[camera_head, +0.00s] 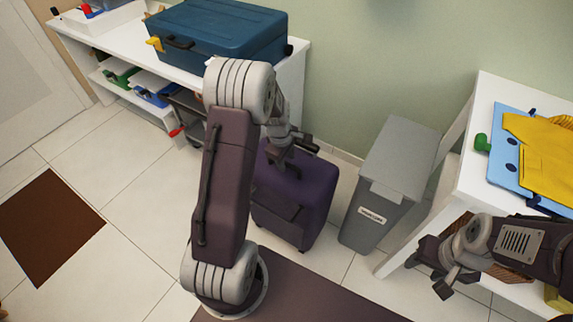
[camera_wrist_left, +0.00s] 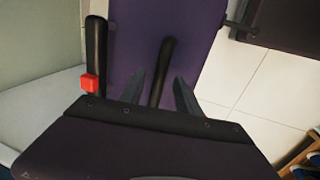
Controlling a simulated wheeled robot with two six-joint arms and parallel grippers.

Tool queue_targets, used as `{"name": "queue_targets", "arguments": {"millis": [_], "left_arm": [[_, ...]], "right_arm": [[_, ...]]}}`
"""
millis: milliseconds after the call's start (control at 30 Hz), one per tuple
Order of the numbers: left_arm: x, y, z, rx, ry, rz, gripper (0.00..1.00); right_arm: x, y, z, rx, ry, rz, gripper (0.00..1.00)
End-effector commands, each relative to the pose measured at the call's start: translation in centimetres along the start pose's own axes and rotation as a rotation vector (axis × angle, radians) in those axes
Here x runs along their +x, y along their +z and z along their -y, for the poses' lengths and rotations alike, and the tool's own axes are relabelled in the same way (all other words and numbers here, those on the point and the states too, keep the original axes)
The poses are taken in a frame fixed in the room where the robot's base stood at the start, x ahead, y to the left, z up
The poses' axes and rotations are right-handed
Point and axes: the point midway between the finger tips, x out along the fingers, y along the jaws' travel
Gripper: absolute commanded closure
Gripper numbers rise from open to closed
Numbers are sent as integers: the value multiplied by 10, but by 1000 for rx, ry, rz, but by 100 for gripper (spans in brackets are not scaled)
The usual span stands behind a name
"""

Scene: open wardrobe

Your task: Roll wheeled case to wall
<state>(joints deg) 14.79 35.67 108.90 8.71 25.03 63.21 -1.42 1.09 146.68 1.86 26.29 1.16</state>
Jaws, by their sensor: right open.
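The purple wheeled case (camera_head: 316,196) stands upright on the tiled floor, between the white shelf unit and the grey bin. My left gripper (camera_head: 284,160) is at its top, with my arm covering part of its left side. In the left wrist view, the purple face of the case (camera_wrist_left: 130,35) fills the top middle. A dark handle bar (camera_wrist_left: 163,62) shows between my two left fingers (camera_wrist_left: 160,78), with small gaps on both sides; the fingers look open. My right gripper (camera_head: 434,272) is open and empty, beside the white table.
A grey lidded bin (camera_head: 375,215) stands right of the case. A white shelf unit (camera_head: 292,88) bears a blue toolbox (camera_head: 225,35). A white table (camera_head: 483,98) with a yellow garment (camera_head: 540,135) is at right. A brown mat (camera_head: 48,225) lies left. The green wall (camera_head: 385,60) is behind.

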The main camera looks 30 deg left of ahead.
Motion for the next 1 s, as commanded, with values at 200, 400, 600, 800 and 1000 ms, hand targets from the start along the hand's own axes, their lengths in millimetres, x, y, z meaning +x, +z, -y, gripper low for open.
{"name": "queue_targets", "arguments": {"millis": [200, 400, 600, 800, 1000], "left_arm": [[11, 0, 0, 1, 0, 0, 60], [11, 0, 0, 1, 0, 0, 72], [11, 0, 0, 1, 0, 0, 100], [11, 0, 0, 1, 0, 0, 100], [11, 0, 0, 1, 0, 0, 100]], "right_arm": [[5, 0, 0, 0, 0, 0, 51], [4, 0, 0, 0, 0, 0, 51], [4, 0, 0, 0, 0, 0, 51], [4, 0, 0, 0, 0, 0, 51], [4, 0, 0, 0, 0, 0, 51]]}}
